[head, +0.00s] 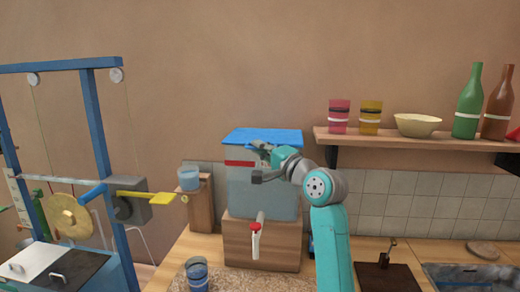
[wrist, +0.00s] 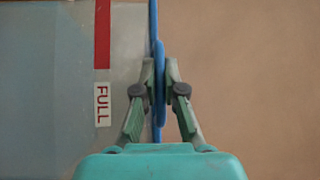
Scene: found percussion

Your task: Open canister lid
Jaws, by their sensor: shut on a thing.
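The canister (head: 262,195) is a translucent grey-blue box on a wooden block, with a red band near its top. Its blue lid (head: 262,137) lies across the top in the head view. In the wrist view the canister wall (wrist: 50,90) shows at left with a red stripe and a "FULL" label, and the lid (wrist: 154,25) is a thin blue edge-on strip. My gripper (wrist: 160,85) is shut on a rounded blue tab of the lid, one finger on each side. In the head view my gripper (head: 264,150) is at the lid's front edge, partly hidden by my arm.
A shelf (head: 400,138) with cups, a bowl and bottles is at right. A blue frame (head: 95,140) stands at far left.

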